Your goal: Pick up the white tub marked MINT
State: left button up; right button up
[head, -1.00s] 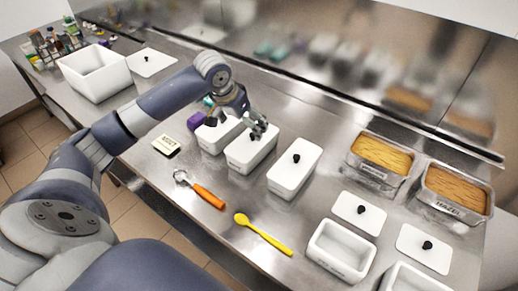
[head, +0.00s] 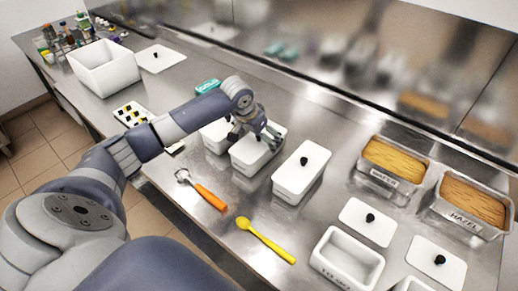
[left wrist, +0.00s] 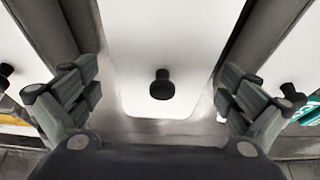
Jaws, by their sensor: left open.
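Three lidded white tubs stand in a row mid-counter: a left tub (head: 215,138), a middle tub (head: 252,157) and a right tub (head: 298,178). I cannot read MINT on any of them. My left gripper (head: 256,132) is open over the middle tub and partly hides its lid. In the left wrist view, a white lid (left wrist: 165,45) with a black knob (left wrist: 161,85) lies between the spread fingers of the left gripper (left wrist: 160,92). Nothing is held. My right gripper is not in view.
An orange-handled scoop (head: 208,196) and a yellow spoon (head: 265,240) lie in front. An open white tub (head: 347,262), loose lids (head: 368,220) and metal pans (head: 393,165) of yellow contents are at right. A large white bin (head: 105,68) stands far left.

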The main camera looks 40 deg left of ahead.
pick_arm(q)
jog(key=shift+p+x, duration=0.3)
jog(key=shift+x, duration=1.55)
jog(key=shift+w+a, duration=0.1)
jog(key=shift+r, duration=0.1)
jog(key=c, duration=1.4)
jog(key=shift+c, duration=1.2)
jog(key=shift+r, duration=0.2)
